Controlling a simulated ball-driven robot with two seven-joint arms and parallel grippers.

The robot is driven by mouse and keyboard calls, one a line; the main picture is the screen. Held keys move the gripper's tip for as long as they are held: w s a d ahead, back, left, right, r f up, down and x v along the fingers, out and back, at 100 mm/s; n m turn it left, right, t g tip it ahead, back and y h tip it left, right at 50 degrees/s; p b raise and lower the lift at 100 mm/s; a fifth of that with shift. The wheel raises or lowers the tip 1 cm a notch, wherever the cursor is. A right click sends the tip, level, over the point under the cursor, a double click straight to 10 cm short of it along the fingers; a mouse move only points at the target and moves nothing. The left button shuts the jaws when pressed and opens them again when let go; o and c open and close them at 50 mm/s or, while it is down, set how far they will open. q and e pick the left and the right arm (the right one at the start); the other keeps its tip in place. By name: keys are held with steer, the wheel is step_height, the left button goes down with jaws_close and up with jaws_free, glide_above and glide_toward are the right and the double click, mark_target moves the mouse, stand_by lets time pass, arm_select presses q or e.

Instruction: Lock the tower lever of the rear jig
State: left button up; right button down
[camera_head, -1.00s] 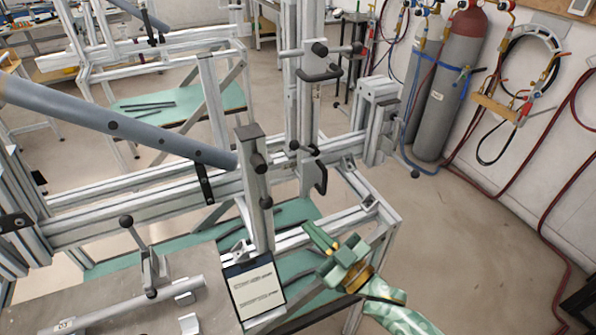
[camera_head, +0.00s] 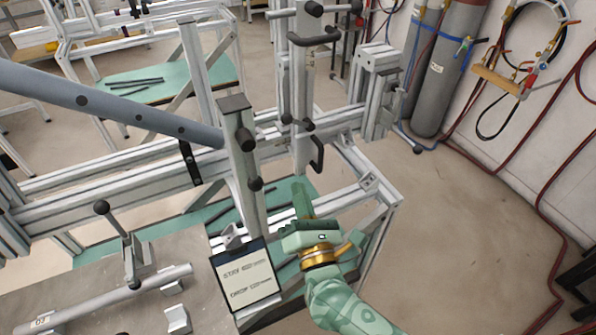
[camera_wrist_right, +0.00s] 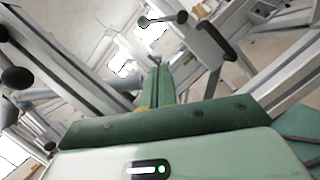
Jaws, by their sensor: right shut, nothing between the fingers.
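The rear jig's tower (camera_head: 301,85) is a grey aluminium upright behind the near post. It carries a black bar handle (camera_head: 314,40), black round knobs (camera_head: 308,124) and a black hooked handle (camera_head: 318,153) low on its right side. I cannot tell which of these is the tower lever. My right gripper (camera_head: 301,188) is shut and empty, just below the hooked handle, fingers pointing up and away; I see no contact. In the right wrist view, its green fingers (camera_wrist_right: 160,82) point toward a black-knobbed lever (camera_wrist_right: 163,19) and a black handle (camera_wrist_right: 215,42). My left gripper is not in view.
A near post (camera_head: 240,165) with black knobs and a blue-grey tube (camera_head: 110,105) stand left of my right gripper. A sign board (camera_head: 245,278) is close to its left. Frame rails (camera_head: 372,185) run to its right. Open floor (camera_head: 470,230) lies further right.

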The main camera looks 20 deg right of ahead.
glide_toward(298, 122)
steer(key=w+a+f, duration=0.2)
steer(key=w+a, duration=0.1)
steer(key=w, duration=0.2)
steer(key=r+p, duration=0.1)
steer(key=w+d+r+p, duration=0.1)
steer(key=r, duration=0.1)
steer(key=shift+w+d, duration=0.2)
steer(key=shift+d, duration=0.1)
